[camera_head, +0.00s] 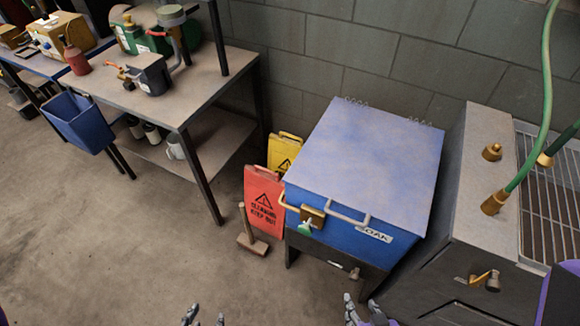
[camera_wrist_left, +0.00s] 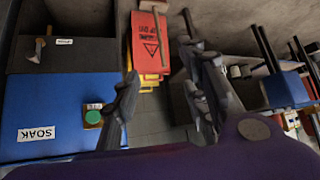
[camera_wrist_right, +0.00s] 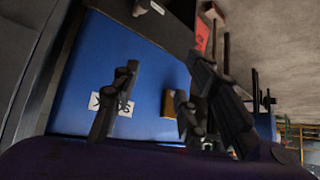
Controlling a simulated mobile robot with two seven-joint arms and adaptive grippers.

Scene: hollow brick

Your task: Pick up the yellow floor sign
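The yellow floor sign (camera_head: 284,151) stands on the floor in the gap between the workbench and the blue soak tank. The red sign in front hides its lower part. In the left wrist view a strip of yellow (camera_wrist_left: 152,80) shows beside the red sign. My left gripper (camera_head: 204,317) is at the bottom edge of the head view, well short of the sign; its fingers are spread and empty (camera_wrist_left: 160,85). My right gripper (camera_head: 362,308) is at the bottom edge, in front of the tank; its fingers are apart and empty in the right wrist view (camera_wrist_right: 165,90).
The red sign (camera_head: 264,200) and a wooden-handled mallet (camera_head: 252,243) stand in front of the yellow sign. The blue tank (camera_head: 345,232) stands to the right, the workbench (camera_head: 200,95) to the left. The floor at front left is clear.

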